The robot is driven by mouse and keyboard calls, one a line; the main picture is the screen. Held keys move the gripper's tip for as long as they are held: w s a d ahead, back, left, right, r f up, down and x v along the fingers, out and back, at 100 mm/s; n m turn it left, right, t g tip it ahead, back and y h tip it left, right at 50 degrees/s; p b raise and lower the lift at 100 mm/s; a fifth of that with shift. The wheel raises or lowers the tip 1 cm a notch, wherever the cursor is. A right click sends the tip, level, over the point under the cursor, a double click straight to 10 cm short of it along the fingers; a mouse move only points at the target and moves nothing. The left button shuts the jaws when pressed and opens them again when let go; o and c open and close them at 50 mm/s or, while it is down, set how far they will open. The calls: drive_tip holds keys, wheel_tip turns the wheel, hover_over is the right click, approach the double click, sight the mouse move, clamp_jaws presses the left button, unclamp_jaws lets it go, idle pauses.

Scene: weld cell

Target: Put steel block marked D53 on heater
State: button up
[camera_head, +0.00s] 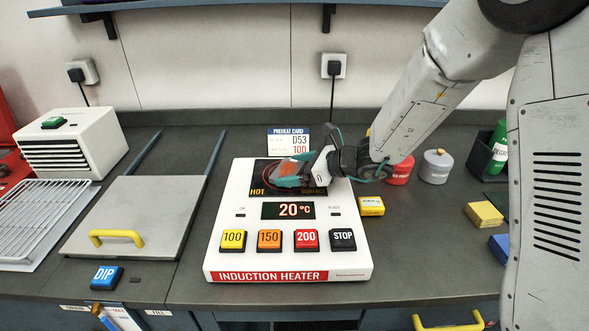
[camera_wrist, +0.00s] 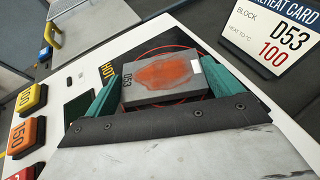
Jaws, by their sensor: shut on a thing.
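The steel block marked D53 (camera_wrist: 160,78) is grey with a rusty red patch on top, and its label shows in the wrist view. My gripper (camera_wrist: 150,90) has its teal fingers on either side of the block and is shut on it. In the head view my gripper (camera_head: 292,172) is over the black hot surface of the white induction heater (camera_head: 230,215). The block is over the ringed plate; I cannot tell whether it touches it. The heater display (camera_head: 288,210) reads 20 °C.
A preheat card (camera_head: 288,140) behind the heater reads D53, 100. A lidded dip tank (camera_head: 135,220) stands left.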

drive_tip(key=o, duration=1.3)
drive_tip(key=shift+f, duration=0.15)
